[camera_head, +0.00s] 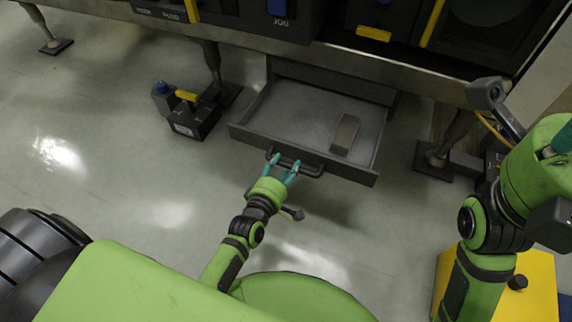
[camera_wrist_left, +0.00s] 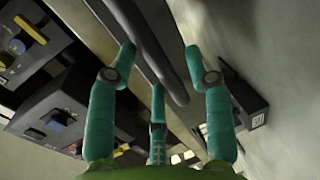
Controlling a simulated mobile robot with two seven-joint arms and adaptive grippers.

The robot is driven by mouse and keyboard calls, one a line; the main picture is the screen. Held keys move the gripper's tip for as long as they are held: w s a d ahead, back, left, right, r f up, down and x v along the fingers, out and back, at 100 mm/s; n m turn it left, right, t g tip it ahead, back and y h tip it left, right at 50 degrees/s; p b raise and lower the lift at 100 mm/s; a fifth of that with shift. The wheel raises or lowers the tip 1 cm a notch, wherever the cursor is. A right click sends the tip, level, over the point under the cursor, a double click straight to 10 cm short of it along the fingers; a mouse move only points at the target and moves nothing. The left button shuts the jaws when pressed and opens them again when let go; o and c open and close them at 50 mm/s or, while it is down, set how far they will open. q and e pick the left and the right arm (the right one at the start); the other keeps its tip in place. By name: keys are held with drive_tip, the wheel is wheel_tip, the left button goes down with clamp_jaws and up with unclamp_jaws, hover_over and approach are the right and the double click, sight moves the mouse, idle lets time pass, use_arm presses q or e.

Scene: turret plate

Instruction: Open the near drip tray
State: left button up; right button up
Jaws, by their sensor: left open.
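The near drip tray (camera_head: 345,172) is a grey drawer pulled out from under the machine, with its inside showing. A brown-grey block (camera_head: 345,134) lies in it, toward the right. A dark bar handle (camera_head: 312,173) sits on its front. My left gripper (camera_head: 284,164) is at the handle with its teal fingers apart. In the left wrist view the handle bar (camera_wrist_left: 155,50) runs between the spread fingers of the gripper (camera_wrist_left: 162,62); I cannot tell whether they touch it. My right arm is at the right, with only a teal part of its gripper (camera_head: 563,140) showing at the picture edge.
A dark box with a yellow handle (camera_head: 188,110) stands on the floor left of the tray. Machine feet stand on dark pads, one at the right (camera_head: 434,160). A yellow box (camera_head: 535,285) is at the lower right. The floor left of the tray is largely clear.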

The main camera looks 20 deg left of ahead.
use_arm(q)
drive_tip(key=v, duration=0.6)
drive_tip(key=shift+s, duration=0.2)
drive_tip(key=shift+r, duration=0.1)
